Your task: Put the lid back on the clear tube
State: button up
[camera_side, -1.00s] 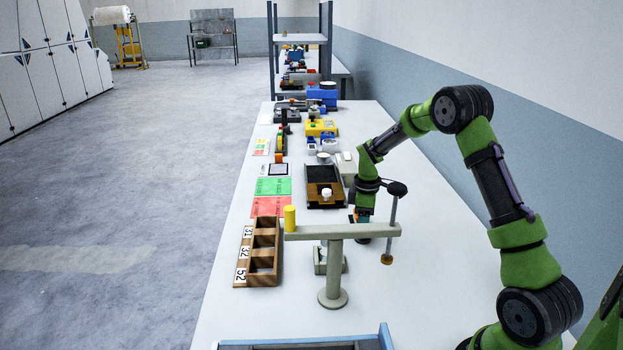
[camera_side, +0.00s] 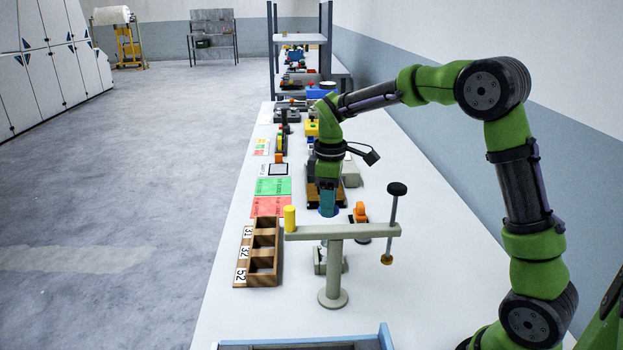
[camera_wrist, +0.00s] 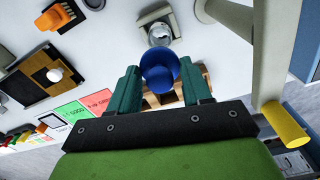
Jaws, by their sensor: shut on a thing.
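My gripper (camera_wrist: 160,72) is shut on a round blue lid (camera_wrist: 160,76), held between its two teal fingers. In the side view my gripper (camera_side: 328,208) points down just behind the crossbar of a grey stand, and the lid is not clear there. The clear tube (camera_wrist: 160,34) stands in a grey block (camera_wrist: 151,14) and looks open at the top. In the side view the block (camera_side: 320,266) shows under the crossbar, which hides part of the tube.
The stand's crossbar (camera_side: 370,231) is close to my gripper, with a yellow cylinder (camera_side: 289,218) at its left end. A wooden numbered rack (camera_side: 250,281) lies left. An orange-and-black item (camera_side: 360,211) is right of my gripper. The table's front right is clear.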

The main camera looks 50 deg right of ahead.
jog(key=shift+s+f, duration=0.1)
jog(key=shift+f, duration=0.35)
jog(key=shift+d+f, duration=0.1)
jog(key=shift+f, duration=2.75)
jog(key=shift+f, duration=0.15)
jog(key=o, duration=1.5)
jog(key=shift+r, duration=3.5)
jog(key=shift+c, duration=0.3)
